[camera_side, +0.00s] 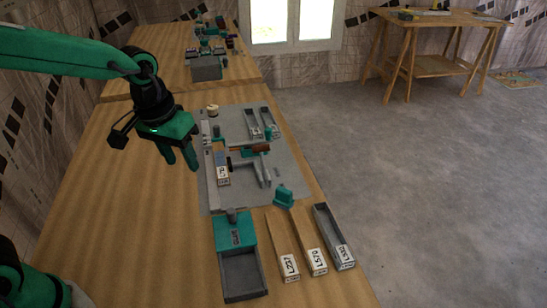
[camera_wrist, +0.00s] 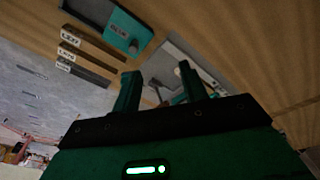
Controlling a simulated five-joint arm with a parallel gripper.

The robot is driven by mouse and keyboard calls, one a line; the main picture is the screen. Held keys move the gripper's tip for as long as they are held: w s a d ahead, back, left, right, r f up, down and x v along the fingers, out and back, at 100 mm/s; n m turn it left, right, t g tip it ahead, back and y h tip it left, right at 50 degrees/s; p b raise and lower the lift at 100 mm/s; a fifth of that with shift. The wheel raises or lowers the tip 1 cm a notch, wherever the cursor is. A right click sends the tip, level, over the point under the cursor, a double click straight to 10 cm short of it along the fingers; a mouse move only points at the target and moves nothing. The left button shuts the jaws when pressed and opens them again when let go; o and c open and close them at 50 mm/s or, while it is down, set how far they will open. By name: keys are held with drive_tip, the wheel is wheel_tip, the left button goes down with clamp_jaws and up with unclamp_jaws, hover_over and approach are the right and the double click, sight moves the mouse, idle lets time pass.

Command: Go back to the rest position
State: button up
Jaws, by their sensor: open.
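My gripper (camera_side: 186,160) is dark green and hangs over the wooden table, near the left edge of the grey panel (camera_side: 207,199). Its two fingers point down, stand apart and hold nothing. In the wrist view the fingers of my gripper (camera_wrist: 160,92) are also apart, with part of the grey panel behind them. The side view shows no contact between the fingers and anything on the panel, though their exact height is hard to tell.
On the panel are a block marked P (camera_side: 223,176) and several small parts. In front stand a teal-and-grey glue box (camera_side: 240,272) and long labelled bins (camera_side: 312,252). More items stand on the far table (camera_side: 206,68). Bare wood (camera_side: 130,220) lies left of the panel.

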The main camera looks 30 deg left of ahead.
drive_tip(key=s+a+r+t, duration=0.1)
drive_tip(key=s+a+r, duration=0.1)
drive_tip(key=s+a, duration=0.2)
drive_tip(key=s+a+r+m+t, duration=0.1)
drive_tip(key=s+a, duration=0.3)
drive_tip(key=s, duration=0.4)
drive_tip(key=shift+s+r+t, duration=0.35)
drive_tip(key=shift+r+t, duration=0.35)
idle(0.3)
